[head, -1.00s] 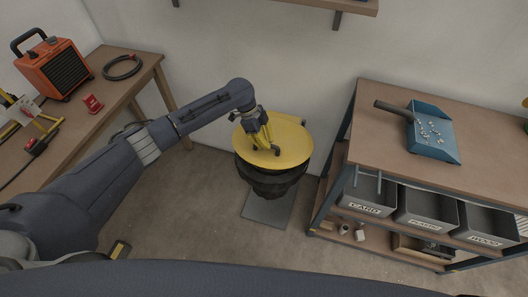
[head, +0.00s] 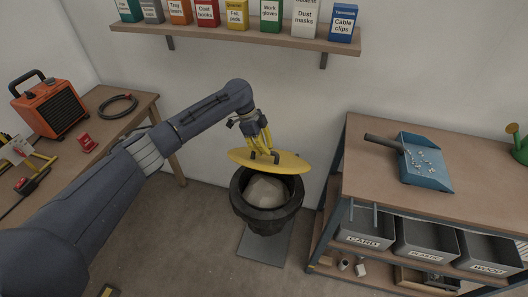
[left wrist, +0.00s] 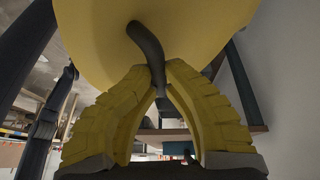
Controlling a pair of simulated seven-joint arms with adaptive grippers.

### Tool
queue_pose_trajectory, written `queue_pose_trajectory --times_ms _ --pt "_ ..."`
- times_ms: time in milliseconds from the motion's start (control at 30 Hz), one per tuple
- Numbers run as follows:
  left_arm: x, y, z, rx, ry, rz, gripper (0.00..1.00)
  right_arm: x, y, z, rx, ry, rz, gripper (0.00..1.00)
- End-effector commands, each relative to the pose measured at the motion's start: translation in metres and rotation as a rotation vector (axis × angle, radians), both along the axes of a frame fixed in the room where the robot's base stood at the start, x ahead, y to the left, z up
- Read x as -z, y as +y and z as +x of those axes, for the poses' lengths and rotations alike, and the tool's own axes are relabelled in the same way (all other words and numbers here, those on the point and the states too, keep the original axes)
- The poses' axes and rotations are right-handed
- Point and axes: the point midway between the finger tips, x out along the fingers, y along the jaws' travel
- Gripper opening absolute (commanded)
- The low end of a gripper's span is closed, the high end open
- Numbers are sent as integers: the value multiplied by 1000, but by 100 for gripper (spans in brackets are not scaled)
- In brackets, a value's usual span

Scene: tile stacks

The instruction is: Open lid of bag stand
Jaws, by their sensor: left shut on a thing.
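The bag stand (head: 266,214) stands on the floor against the back wall, with a black rim and a pale bag inside its open mouth. Its round yellow lid (head: 291,163) is tilted up above the mouth, so the inside shows from the front. My left gripper (head: 275,156) is shut on the dark lid handle on the lid's top. In the left wrist view the curved handle (left wrist: 146,48) runs down between the yellow fingers (left wrist: 160,84), and the lid's yellow face fills the top. My right gripper is not in view.
A workbench (head: 375,165) with a blue dustpan (head: 427,170) and labelled grey bins (head: 425,238) stands to the right. A left bench (head: 130,125) holds an orange heater (head: 48,104). A wall shelf (head: 230,36) with boxes hangs above the stand.

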Motion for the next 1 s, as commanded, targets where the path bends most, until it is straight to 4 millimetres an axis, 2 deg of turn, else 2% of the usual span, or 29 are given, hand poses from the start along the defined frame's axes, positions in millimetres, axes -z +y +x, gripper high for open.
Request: queue_pose_trajectory --times_ms 200,233,467,767,1000 --pt "5 1 0 -5 1 6 0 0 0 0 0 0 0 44" --pt "5 2 0 -5 1 6 12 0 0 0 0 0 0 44" --pt "4 1 0 -3 2 5 38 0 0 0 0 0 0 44" --pt "0 2 0 -2 0 3 38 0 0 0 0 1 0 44" --pt "-26 12 4 -2 -2 3 38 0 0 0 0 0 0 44"
